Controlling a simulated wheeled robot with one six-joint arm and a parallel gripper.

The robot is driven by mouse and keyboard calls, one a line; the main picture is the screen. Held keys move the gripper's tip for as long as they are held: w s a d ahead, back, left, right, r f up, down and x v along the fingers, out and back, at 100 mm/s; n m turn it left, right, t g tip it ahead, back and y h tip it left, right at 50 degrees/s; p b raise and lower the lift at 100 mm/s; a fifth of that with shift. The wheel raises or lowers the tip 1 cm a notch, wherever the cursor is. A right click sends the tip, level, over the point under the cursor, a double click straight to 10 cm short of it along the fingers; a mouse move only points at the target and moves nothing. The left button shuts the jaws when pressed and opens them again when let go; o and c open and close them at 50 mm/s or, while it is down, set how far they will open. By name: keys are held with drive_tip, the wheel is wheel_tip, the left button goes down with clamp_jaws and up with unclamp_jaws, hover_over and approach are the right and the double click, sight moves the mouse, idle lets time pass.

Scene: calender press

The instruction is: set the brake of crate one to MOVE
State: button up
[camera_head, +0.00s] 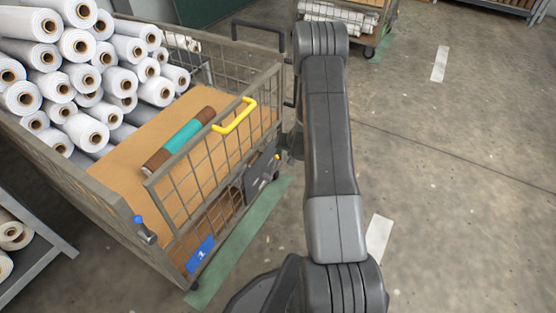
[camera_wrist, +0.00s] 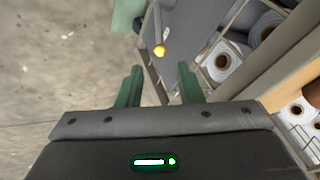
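Crate one (camera_head: 130,208) is a wire-sided crate on wheels with a blue label (camera_head: 200,254) reading 1. A dark plate (camera_head: 257,178) sits low on its side, with a small yellow spot at its right edge. In the wrist view a yellow ball knob (camera_wrist: 160,51) stands on a thin lever, probably the brake; its setting cannot be read. My gripper (camera_wrist: 160,68) is open and empty, its two green fingers apart. The knob appears beyond the fingertips, between them in the picture; contact cannot be told. In the head view my arm hides the gripper.
The crate holds white rolls (camera_head: 85,75) and one brown and teal roll (camera_head: 180,139). Its front panel has a yellow handle (camera_head: 235,118) and a blue-knobbed latch (camera_head: 143,229). Another cart (camera_head: 345,15) stands at the back. The floor (camera_head: 460,150) on the right is clear.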

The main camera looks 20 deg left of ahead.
sight(275, 161)
drive_tip(key=b+x, duration=0.4)
drive_tip(key=x, duration=0.8)
drive_tip(key=shift+f, duration=0.2)
clamp_jaws()
